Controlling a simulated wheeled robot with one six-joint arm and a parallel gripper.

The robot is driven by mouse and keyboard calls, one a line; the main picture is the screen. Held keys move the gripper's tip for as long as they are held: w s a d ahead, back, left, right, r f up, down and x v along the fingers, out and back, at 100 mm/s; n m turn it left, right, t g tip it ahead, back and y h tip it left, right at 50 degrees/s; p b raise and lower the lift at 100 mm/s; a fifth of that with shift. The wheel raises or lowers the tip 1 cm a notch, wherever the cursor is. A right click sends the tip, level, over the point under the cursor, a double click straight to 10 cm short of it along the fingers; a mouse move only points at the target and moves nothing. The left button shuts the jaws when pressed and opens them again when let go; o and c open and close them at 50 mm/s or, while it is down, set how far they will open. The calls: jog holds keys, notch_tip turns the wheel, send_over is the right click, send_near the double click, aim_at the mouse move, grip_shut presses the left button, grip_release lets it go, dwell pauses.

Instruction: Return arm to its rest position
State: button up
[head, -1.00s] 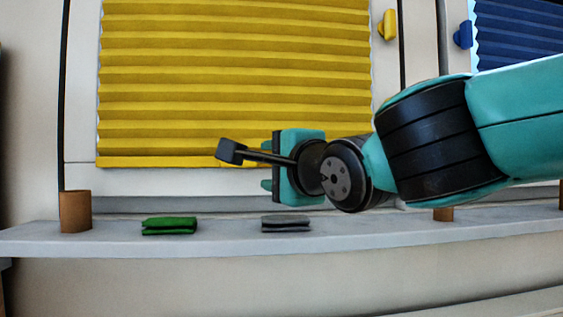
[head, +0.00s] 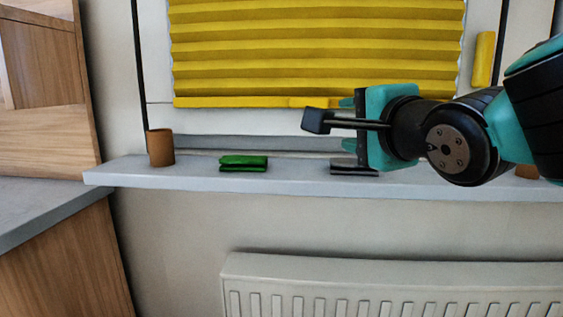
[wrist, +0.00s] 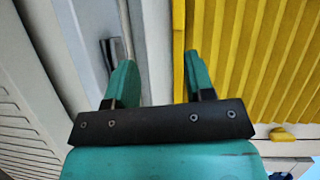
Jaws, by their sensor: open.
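My gripper (head: 352,130) is at the right in the head view, in front of the window and just above the sill. In the wrist view its two teal fingers (wrist: 157,78) stand apart with nothing between them. My arm reaches in from the right edge of the head view. A grey folded item (head: 352,170) lies on the sill below my gripper, partly hidden by it. A green folded item (head: 243,164) lies on the sill to its left.
A brown cylinder (head: 160,147) stands near the left end of the sill (head: 300,180). A yellow pleated blind (head: 310,50) covers the window behind. A white radiator (head: 390,280) is below. A wooden cabinet and grey worktop (head: 40,205) are at the left.

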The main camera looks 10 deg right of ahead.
jog(key=s+f+n+g+y, duration=0.1)
jog(key=s+f+n+g, duration=1.5)
jog(key=s+f+n, duration=0.3)
notch_tip(320, 180, up, 18)
jog(key=n+p, duration=0.2)
jog(key=p, duration=1.7)
jog(key=shift+a+n+g, duration=0.25)
jog(key=shift+n+g, duration=0.05)
jog(key=shift+n, duration=0.1)
jog(key=shift+s, duration=0.1)
jog(key=shift+c, duration=0.6)
